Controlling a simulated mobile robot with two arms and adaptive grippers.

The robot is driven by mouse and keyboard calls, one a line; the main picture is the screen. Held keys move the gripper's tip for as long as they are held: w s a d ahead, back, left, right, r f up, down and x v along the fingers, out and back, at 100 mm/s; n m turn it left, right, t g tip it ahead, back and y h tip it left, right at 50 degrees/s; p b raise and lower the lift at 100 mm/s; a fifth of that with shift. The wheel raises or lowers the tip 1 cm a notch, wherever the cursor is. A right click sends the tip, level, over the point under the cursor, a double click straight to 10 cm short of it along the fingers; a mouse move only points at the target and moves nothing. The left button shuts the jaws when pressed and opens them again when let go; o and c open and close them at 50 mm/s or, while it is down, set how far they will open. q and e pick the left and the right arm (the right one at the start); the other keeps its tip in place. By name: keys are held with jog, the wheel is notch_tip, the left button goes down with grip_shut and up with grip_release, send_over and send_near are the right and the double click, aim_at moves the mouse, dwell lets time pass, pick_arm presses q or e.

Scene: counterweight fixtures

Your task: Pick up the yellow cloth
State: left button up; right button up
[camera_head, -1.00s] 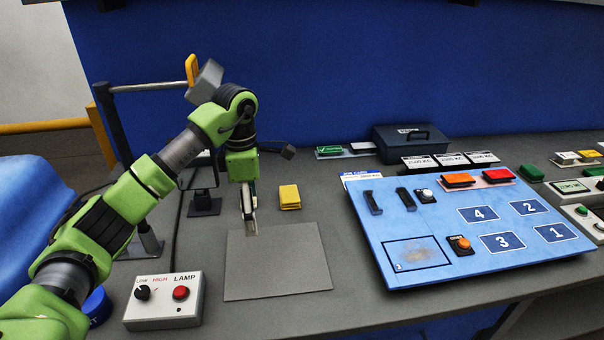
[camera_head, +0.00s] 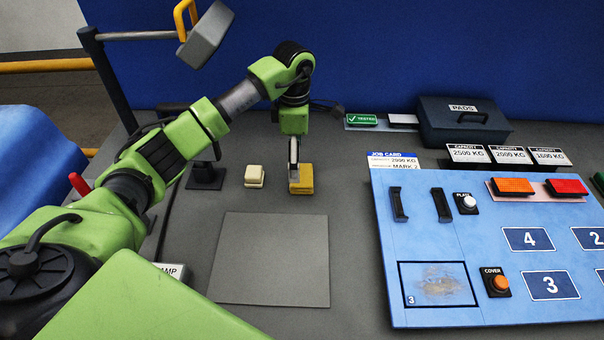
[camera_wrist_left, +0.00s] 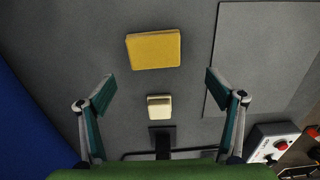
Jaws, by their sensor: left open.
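The yellow cloth (camera_head: 306,179) is a small folded pad lying flat on the grey bench, behind the grey mat. My left gripper (camera_head: 294,179) points down at the cloth and covers part of it in the head view. In the left wrist view the cloth (camera_wrist_left: 153,50) lies whole, beyond the fingertips. The left gripper's fingers (camera_wrist_left: 159,88) are spread wide with nothing held between them. I see a gap to the cloth there, though its height is hard to tell. My right gripper is not in view.
A small cream block (camera_head: 254,176) sits left of the cloth. The grey mat (camera_head: 270,260) is bare. A blue panel (camera_head: 410,265) stands to the right, with a dark case (camera_head: 465,132) behind it. A grey weight (camera_head: 207,35) is at upper left.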

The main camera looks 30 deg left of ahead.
aim_at(302, 178)
pick_arm(q)
jog(key=shift+w+f, duration=0.2)
jog(key=shift+f, duration=1.05)
jog(key=f+p, duration=0.1)
jog(key=f, duration=0.2)
jog(key=f+p, duration=0.1)
jog(key=shift+w+a+f+p, duration=0.1)
jog(key=shift+a+f+p, duration=0.05)
jog(key=shift+a+p, duration=0.2)
jog(key=shift+w+f, duration=0.1)
jog(key=shift+f, duration=0.25)
jog(key=c, duration=1.2)
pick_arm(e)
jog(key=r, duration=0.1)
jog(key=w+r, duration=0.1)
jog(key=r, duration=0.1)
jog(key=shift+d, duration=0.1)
